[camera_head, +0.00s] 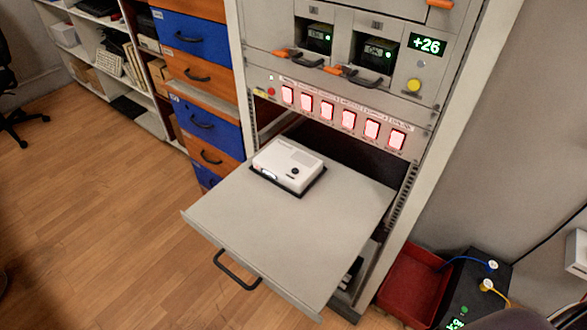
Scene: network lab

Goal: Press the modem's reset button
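A small white box-shaped device (288,160), which looks like the modem, lies on a dark mat on the pulled-out grey shelf (270,235) of the rack. A round black button or knob (294,171) shows on its top, and small dark marks are on its near side. I cannot tell whether the black spot is the reset button. Neither of my grippers is in view.
The shelf has a black handle (236,272) at its front edge. Above it the rack has several lit red-and-white switches (327,110) and a yellow button (413,85). A red bin (412,285) and a black unit with cables (475,297) stand at right.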

